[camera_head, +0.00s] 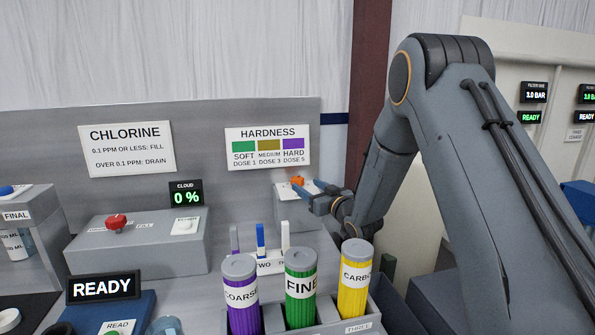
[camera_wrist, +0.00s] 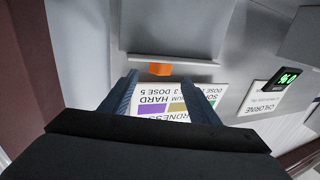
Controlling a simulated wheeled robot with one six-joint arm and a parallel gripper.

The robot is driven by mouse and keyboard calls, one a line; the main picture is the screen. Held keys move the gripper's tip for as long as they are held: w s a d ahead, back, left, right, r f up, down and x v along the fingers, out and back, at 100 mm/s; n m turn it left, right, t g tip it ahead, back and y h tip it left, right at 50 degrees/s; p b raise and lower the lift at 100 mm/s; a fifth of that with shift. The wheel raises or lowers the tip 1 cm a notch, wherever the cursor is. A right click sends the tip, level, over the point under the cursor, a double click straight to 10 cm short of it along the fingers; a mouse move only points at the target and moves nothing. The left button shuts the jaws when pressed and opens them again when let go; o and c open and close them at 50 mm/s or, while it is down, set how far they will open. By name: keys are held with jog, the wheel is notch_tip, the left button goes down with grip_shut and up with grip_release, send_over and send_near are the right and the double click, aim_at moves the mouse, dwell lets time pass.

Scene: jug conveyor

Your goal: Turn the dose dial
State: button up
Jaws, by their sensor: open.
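A small orange knob (camera_head: 297,180), which looks like the dose dial, shows at the grey box (camera_head: 291,211) below the HARDNESS sign (camera_head: 268,147). In the wrist view the orange knob (camera_wrist: 160,69) appears as a block near a grey edge. My gripper (camera_head: 306,183) reaches in from the right with its blue fingers apart. In the wrist view my gripper (camera_wrist: 159,78) is open and empty, one finger to each side of the knob's line. The knob lies just beyond the fingertips; I see no contact. The dial's markings are hidden.
Purple, green and yellow cartridges (camera_head: 300,285) stand in front, below my arm. Several small upright tabs (camera_head: 261,238) stand behind them. The CHLORINE sign (camera_head: 126,148) hangs on the panel.

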aim_at(301, 182)
jog(key=shift+w+a, duration=0.2)
jog(key=shift+w, duration=0.1)
jog(key=shift+p+x, duration=1.25)
jog(key=shift+x, duration=2.25)
jog(key=shift+f, duration=0.15)
jog(key=c, duration=1)
